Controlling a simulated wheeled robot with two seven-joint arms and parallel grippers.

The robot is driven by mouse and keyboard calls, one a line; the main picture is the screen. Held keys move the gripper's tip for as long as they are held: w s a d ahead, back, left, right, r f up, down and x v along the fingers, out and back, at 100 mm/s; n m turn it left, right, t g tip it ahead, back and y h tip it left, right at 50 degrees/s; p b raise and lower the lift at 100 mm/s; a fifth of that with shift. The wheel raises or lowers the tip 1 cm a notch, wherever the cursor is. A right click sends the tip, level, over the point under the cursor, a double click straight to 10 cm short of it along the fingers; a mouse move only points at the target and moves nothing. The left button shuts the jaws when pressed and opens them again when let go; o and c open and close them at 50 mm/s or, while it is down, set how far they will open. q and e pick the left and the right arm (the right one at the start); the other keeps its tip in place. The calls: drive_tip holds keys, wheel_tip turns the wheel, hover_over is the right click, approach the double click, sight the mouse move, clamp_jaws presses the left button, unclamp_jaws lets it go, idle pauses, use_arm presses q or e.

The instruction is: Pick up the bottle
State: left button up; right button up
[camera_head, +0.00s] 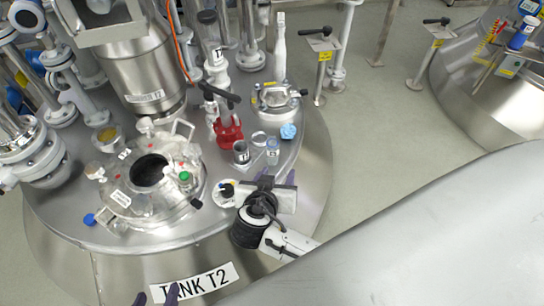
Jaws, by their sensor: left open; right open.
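A small clear bottle (273,152) stands upright on the lid of tank T2 (215,262), near its right side. My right gripper (277,178) is just in front of the bottle, with its dark purple fingers apart and pointing toward it. The bottle is beyond the fingertips, and nothing shows between them. My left gripper (157,292) shows only as dark fingertips at the bottom edge, by the tank label. Its fingers are apart and empty, far from the bottle; the rest is out of frame.
A dark-marked beaker (241,153), a clear glass dish (260,138) and a blue crumpled-looking item (288,131) stand close around the bottle. A red fitting (229,131) is behind the beaker. An open hatch (150,172) lies left.

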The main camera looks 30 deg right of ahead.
sight(271, 144)
drive_tip(key=w, duration=0.2)
drive_tip(key=w+d+m+t+h, duration=0.1)
drive_tip(key=w, duration=0.2)
drive_tip(key=w+d+t+b, duration=0.1)
drive_tip(key=w, duration=0.1)
drive_tip(key=shift+w+r+h, duration=0.15)
drive_tip(key=shift+r+h, duration=0.15)
drive_tip(key=shift+r, duration=0.05)
drive_tip(key=shift+w+a+b+x, duration=0.15)
drive_tip(key=shift+b+x, duration=0.25)
drive_tip(key=shift+x, duration=0.95)
drive_tip(key=shift+w+a+b+x, duration=0.15)
drive_tip(key=shift+b+x, duration=0.25)
drive_tip(key=shift+x, duration=1)
drive_tip(key=shift+s+f, duration=0.1)
drive_tip(key=c, duration=1)
